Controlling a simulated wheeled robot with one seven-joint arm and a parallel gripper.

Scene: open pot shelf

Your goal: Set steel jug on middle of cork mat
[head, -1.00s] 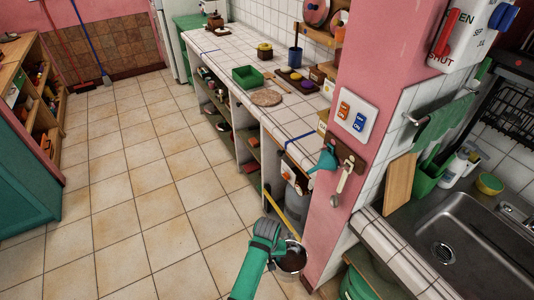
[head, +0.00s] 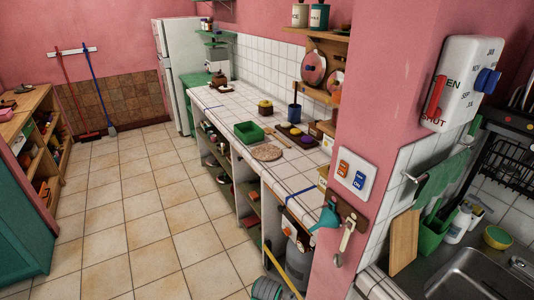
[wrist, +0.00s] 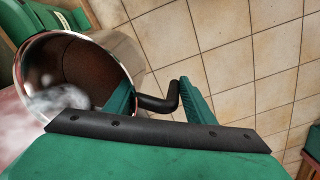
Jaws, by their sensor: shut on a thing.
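The steel jug (wrist: 110,50) shows in the wrist view at upper left, shiny, with its open mouth facing the camera and a dark bent handle (wrist: 155,102). My gripper (wrist: 156,92) is shut on this handle, one green finger on each side of it. The jug is out of the head view. In the head view only a green part of my arm shows at the bottom edge. The cork mat (head: 266,152), round and tan, lies flat on the white tiled counter. Its top looks bare. The jug is well away from it.
A pink pillar (head: 375,120) stands at the right. Tiled floor (head: 150,210) is clear at left.

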